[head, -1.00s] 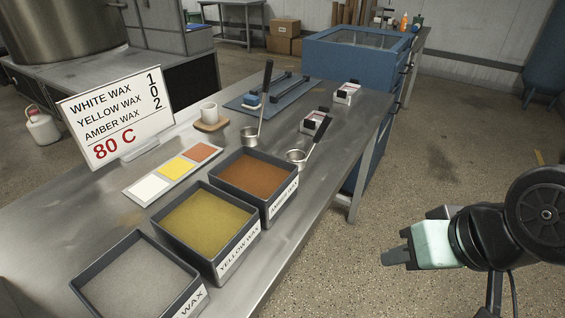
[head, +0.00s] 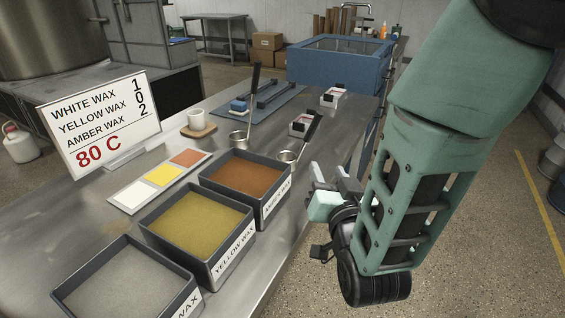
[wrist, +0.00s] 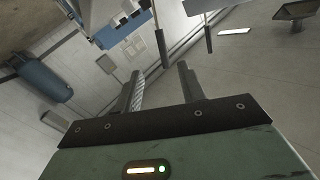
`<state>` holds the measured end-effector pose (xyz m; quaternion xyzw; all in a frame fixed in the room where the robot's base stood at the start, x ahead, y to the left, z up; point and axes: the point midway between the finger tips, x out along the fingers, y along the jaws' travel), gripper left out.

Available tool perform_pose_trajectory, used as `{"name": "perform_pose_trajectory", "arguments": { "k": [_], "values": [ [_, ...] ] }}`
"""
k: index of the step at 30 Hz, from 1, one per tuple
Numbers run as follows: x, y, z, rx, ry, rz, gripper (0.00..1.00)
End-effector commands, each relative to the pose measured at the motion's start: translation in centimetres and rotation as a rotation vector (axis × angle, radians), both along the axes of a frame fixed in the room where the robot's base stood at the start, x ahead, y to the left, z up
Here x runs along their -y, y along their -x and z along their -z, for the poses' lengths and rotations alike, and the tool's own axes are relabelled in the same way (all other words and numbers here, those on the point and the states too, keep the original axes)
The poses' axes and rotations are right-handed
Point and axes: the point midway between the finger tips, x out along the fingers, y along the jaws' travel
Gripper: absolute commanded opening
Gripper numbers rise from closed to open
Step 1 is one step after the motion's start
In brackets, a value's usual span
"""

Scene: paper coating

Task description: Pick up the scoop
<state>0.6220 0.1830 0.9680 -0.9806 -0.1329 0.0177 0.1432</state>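One metal scoop (head: 288,156) with a long black handle rests on the steel table just behind the amber wax tray, its handle slanting up to the right. A second scoop (head: 238,137) with an upright dark handle stands to its left, nearer the cup. My gripper (head: 329,172) is at the table's right edge, right of the amber tray and apart from both scoops. In the wrist view my gripper (wrist: 162,85) shows its two dark fingers spread with nothing between them.
The amber tray (head: 284,202), yellow tray (head: 232,262) and white wax tray (head: 180,303) line the table's near side. A white cup (head: 196,119), colour strip (head: 130,197), sign (head: 99,122) and blue mat (head: 288,98) lie beyond. Small holders (head: 333,96) stand near the right edge.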

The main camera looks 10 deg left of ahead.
Motion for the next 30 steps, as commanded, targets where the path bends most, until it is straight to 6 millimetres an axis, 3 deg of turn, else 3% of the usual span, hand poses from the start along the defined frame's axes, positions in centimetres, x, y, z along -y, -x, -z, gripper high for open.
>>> {"name": "perform_pose_trajectory", "arguments": {
  "k": [12, 23, 30],
  "values": [
    [-2.2, -8.2, -0.3, -0.001, 0.001, 0.0, 0.4],
    [-3.2, -11.4, -0.3, -0.002, 0.001, -0.001, 0.4],
    [-4.2, -14.7, -0.6, -0.003, 0.002, -0.001, 0.4]
  ]
}}
